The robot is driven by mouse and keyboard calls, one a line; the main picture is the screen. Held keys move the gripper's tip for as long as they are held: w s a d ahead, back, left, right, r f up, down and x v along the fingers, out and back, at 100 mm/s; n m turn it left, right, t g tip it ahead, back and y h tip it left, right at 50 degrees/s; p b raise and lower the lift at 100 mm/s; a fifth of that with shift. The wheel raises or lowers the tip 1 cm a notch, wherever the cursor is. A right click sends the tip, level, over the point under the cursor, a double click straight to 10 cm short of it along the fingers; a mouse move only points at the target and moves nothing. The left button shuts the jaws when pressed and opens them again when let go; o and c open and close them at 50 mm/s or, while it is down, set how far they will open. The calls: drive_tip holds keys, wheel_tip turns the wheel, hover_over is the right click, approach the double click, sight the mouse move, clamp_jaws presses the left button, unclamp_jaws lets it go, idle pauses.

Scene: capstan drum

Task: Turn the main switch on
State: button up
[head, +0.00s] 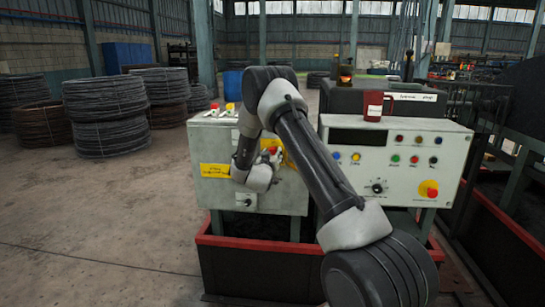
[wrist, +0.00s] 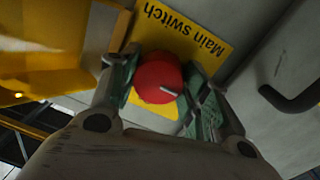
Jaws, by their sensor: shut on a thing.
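The main switch is a red round knob (wrist: 156,75) on a yellow plate (wrist: 208,38) lettered "Main switch", which appears upside down in the wrist view. A short white pointer mark on the knob lies nearly sideways in that view. My gripper (wrist: 160,80) has one finger on each side of the knob and is shut on it. In the head view my gripper (head: 272,152) is at the right part of the grey cabinet (head: 208,140). My arm hides much of the switch there.
A second control panel (head: 400,150) with several buttons and a red knob (head: 428,189) stands to the right. A red cup (head: 373,106) sits on top of it. A dark handle (wrist: 290,98) shows beside the switch. Wire coils (head: 105,115) stand at left; the floor in front is open.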

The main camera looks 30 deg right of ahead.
drive_tip(key=m, duration=0.4)
drive_tip(key=shift+m, duration=0.4)
drive_tip(key=m, duration=0.4)
drive_tip(key=shift+y, duration=0.4)
drive_tip(key=m, duration=0.4)
drive_tip(key=shift+m, duration=0.3)
drive_tip(key=shift+r+m+y, duration=0.1)
drive_tip(key=shift+m+y, duration=0.2)
drive_tip(key=shift+m, duration=1.5)
drive_tip(key=o, duration=1)
